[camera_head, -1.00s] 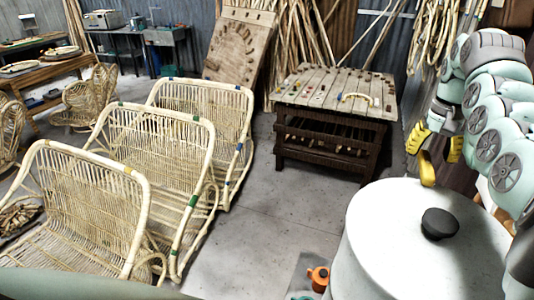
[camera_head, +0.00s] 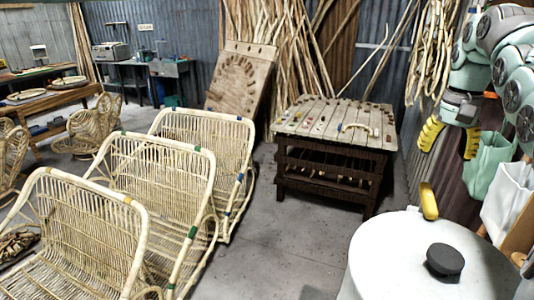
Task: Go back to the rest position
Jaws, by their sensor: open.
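My gripper (camera_head: 449,152) hangs at the right of the view, its two yellow fingers pointing down and spread apart with nothing between them. It is above and apart from a white round drum (camera_head: 395,262) with a black knob (camera_head: 444,259) on its lid. A yellow handle-like piece (camera_head: 428,201) stands at the drum's back edge, below the gripper and clear of it.
Rattan chairs (camera_head: 160,175) fill the left. A wooden worktable (camera_head: 325,122) with small pegs and a curved piece stands at the back centre. Green and white fabric bags (camera_head: 487,165) hang at the right. The concrete floor between the chairs and drum is clear.

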